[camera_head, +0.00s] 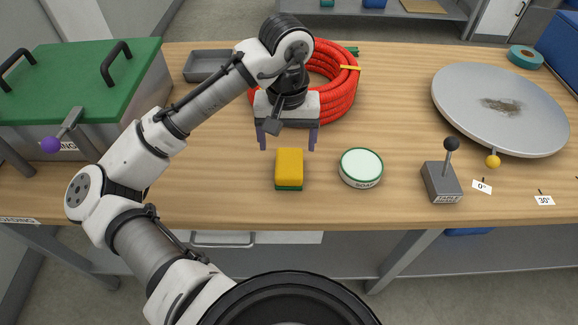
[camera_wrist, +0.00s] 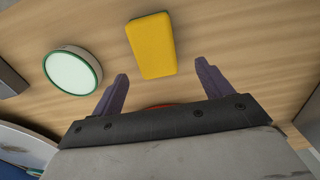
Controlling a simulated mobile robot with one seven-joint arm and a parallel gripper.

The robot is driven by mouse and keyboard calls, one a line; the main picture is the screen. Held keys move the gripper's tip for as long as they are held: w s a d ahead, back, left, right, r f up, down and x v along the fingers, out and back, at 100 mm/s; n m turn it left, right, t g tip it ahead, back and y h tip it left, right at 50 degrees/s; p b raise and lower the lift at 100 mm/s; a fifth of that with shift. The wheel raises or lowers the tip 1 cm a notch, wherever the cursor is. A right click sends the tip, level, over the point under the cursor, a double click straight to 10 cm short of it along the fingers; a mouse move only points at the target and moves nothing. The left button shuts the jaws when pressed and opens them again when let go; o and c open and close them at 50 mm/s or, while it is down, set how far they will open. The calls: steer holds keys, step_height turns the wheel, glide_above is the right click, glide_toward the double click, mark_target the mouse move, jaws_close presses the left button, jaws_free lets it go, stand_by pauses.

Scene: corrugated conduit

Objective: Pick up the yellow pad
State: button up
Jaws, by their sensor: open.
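The yellow pad (camera_head: 289,166) lies on the wooden table near its front edge, with a dark green layer along its bottom. It also shows in the wrist view (camera_wrist: 152,46), beyond my fingertips. My gripper (camera_head: 287,147) has its two purple fingers spread, pointing down, behind the pad in the head view. In the wrist view the open fingers (camera_wrist: 160,70) have nothing between them, and the pad lies just ahead of the gap. The pad is not touched by either finger, as far as I can see.
A round white tin with a green rim (camera_head: 361,168) stands close right of the pad. A grey lever box (camera_head: 441,182) and a large grey disc (camera_head: 500,105) are further right. Coiled red conduit (camera_head: 340,95) lies behind my gripper. A green-lidded box (camera_head: 85,80) stands left.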

mark_target(289, 155)
steer(key=shift+w+d+f+p, duration=0.1)
steer(key=shift+f+p, duration=0.05)
steer(key=shift+f, duration=1.2)
steer(key=shift+d+f+p, duration=0.1)
steer(key=shift+f+p, duration=0.05)
steer(key=shift+f, duration=1.15)
steer(key=c, duration=1.1)
steer(key=shift+o, duration=0.2)
steer(key=shift+r, duration=0.1)
step_height(289, 155, up, 20)
